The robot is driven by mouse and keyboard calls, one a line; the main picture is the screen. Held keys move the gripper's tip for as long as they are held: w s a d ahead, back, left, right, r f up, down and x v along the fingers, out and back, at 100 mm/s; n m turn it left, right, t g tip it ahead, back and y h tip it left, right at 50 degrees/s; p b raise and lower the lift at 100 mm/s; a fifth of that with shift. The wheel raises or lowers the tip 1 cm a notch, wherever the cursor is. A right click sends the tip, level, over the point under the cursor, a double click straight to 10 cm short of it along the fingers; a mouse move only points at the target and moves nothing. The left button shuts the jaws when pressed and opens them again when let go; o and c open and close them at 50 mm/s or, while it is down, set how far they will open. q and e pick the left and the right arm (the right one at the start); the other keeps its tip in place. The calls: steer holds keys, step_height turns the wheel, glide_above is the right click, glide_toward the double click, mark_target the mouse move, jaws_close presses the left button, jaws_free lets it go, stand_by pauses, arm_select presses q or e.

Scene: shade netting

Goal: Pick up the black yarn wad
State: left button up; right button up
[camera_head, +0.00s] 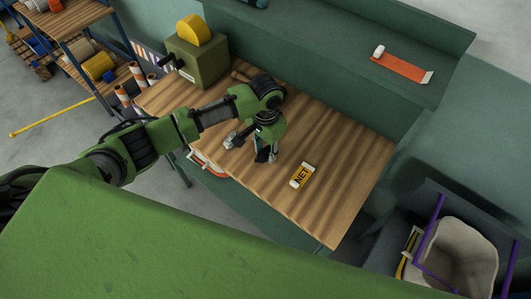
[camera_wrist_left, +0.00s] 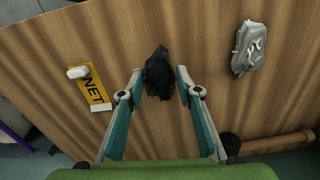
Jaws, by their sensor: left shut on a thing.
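The black yarn wad (camera_wrist_left: 159,80) is a dark, crumpled lump in the left wrist view, over the striped wooden bench top (camera_head: 330,210). My left gripper (camera_head: 267,156) points down at the bench, and its two teal-sided fingers close on the wad from both sides. In the head view the wad is mostly hidden by the fingers, with only a dark bit near the tips. I cannot tell whether the wad touches the wood or is slightly raised. My right gripper is in neither view.
A yellow NET tag (camera_head: 301,176) lies right of the gripper. A silvery packet (camera_wrist_left: 250,47) lies on its other side, close by. A grey-white bin (camera_head: 457,258) is at lower right. The bench's right part is clear.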

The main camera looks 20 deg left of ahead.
arm_select(q)
steer(key=s+d+r+b, duration=0.1)
steer(key=s+d+r, duration=0.1)
steer(key=s+r, duration=0.3)
steer(key=s+d+r+b, duration=0.1)
steer(key=s+d+r, duration=0.1)
steer(key=s+r, duration=0.4)
steer(key=shift+s+d, duration=0.4)
steer(key=shift+s, duration=0.75)
steer(key=shift+r, duration=0.1)
